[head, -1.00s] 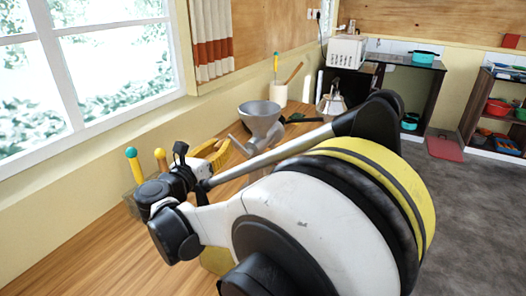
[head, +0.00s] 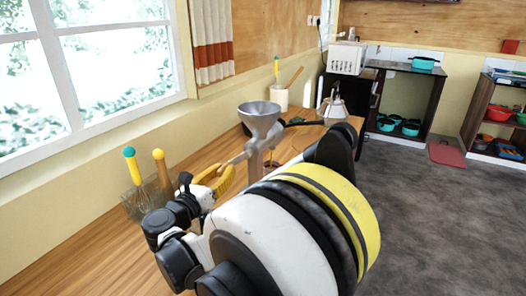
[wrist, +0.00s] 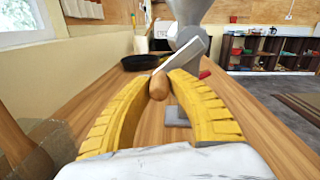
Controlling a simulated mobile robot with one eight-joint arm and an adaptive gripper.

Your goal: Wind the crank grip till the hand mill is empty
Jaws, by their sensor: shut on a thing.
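The hand mill (head: 257,133) is a grey metal mill with a funnel-shaped hopper, standing on the wooden counter; it also shows in the wrist view (wrist: 188,14). Its crank arm reaches toward my gripper and ends in a small wooden crank grip (wrist: 158,86). My gripper (head: 218,180) has yellow fingers, and in the wrist view its fingertips (wrist: 160,84) close around the crank grip from both sides. The inside of the hopper is too small to judge in the head view.
A holder with yellow and teal-topped utensils (head: 140,192) stands by the window wall, left of my gripper. A dark pan (wrist: 140,62), a utensil crock (head: 279,97) and a kettle (head: 334,108) stand behind the mill. The counter front (head: 95,262) is clear.

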